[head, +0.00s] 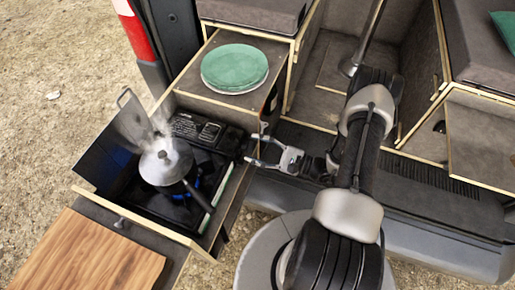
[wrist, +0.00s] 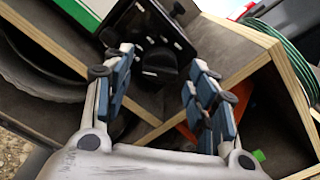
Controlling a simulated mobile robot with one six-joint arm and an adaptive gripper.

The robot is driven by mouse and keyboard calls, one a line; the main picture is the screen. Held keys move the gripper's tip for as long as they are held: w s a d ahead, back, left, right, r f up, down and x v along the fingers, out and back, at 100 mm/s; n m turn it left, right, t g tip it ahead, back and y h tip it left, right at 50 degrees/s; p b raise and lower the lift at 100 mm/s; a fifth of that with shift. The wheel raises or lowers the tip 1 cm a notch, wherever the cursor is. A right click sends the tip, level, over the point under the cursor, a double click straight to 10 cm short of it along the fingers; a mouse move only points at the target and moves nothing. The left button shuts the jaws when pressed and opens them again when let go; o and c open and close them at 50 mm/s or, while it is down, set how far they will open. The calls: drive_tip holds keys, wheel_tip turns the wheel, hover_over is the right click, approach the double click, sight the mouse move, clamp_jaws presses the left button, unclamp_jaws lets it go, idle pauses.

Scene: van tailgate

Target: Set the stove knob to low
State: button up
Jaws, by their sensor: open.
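My gripper (head: 250,150) is at the stove's right end. Its fingers stand open in the wrist view (wrist: 157,70), one on either side of the knob in the picture. I cannot tell whether they touch it. The knob is too small to make out in the head view.
Green plates (head: 235,66) lie on the box behind the stove. A wooden board (head: 90,258) is in front of it. Plywood drawer edges (wrist: 230,78) run close to my fingers in the wrist view. The van's open compartments are at the right.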

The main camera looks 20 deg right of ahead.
drive_tip(key=shift+c, duration=0.4)
drive_tip(key=c, duration=1)
drive_tip(key=shift+o, duration=0.2)
drive_tip(key=shift+m, duration=8.4)
